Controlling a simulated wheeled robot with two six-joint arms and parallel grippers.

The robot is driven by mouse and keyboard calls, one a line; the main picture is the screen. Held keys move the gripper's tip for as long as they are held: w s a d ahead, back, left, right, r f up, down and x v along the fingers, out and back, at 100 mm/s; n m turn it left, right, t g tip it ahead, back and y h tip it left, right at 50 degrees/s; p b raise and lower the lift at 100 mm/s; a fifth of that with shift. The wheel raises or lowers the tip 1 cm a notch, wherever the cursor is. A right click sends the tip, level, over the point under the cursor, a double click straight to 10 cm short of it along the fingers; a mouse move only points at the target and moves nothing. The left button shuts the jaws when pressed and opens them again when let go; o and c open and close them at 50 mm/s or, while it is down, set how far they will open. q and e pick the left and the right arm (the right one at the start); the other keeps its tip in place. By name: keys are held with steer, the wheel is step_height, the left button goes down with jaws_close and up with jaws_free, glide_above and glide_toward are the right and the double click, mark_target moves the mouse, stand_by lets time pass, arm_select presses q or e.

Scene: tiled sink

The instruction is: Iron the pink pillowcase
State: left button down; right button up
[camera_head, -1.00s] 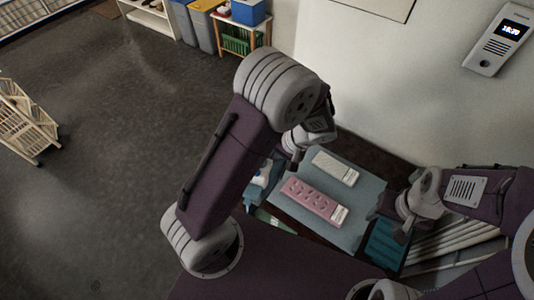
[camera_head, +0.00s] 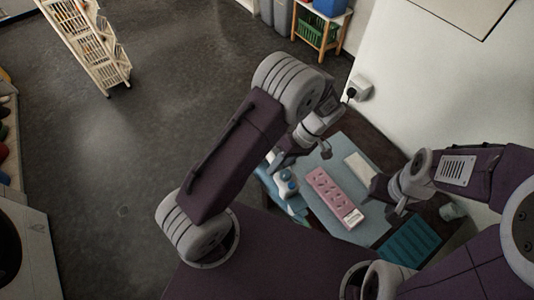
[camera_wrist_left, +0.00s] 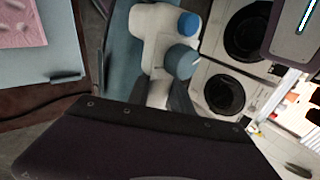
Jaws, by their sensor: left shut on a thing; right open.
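The pink pillowcase (camera_head: 335,197) lies flat on a grey-blue mat (camera_head: 318,153), with a white label-like patch at its near end. It also shows at the upper left of the left wrist view (camera_wrist_left: 18,22). A white appliance with blue knobs (camera_head: 286,186), seemingly the iron, stands left of the mat; it is large in the left wrist view (camera_wrist_left: 158,32). My left gripper (camera_head: 277,164) is down at this appliance and shut on it; the exact grip is partly hidden. My right gripper (camera_head: 388,196) is open at the mat's right side, its fingertips partly hidden.
A white folded piece (camera_head: 360,167) lies beside the pillowcase. A teal folded item (camera_head: 409,243) lies at the near right, and a small cup (camera_head: 452,211) stands right of it. The wall (camera_head: 420,90) rises behind. Open floor (camera_head: 120,150) lies left.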

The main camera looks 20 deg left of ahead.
arm_select(q)
steer(key=w+d+n+h+p, duration=0.2)
steer(key=d+n+h, duration=0.7)
steer(key=d+n, duration=0.85)
steer(key=w+d+r+n+t+h+p, duration=0.1)
steer(key=w+d+r+n+t+h, duration=0.1)
steer(key=w+n+t, duration=0.45)
steer(key=w+a+f+n+t+y+b, duration=0.1)
steer(key=w+a+f+n, duration=0.3)
steer(key=n, duration=0.6)
step_height(320, 180, down, 2)
steer(key=a+t+b, duration=0.1)
steer(key=a, duration=0.1)
steer(key=shift+w+a+f+t, duration=0.25)
steer(key=shift+a+t, duration=0.05)
steer(key=shift+t, duration=0.05)
steer(key=shift+r, duration=0.1)
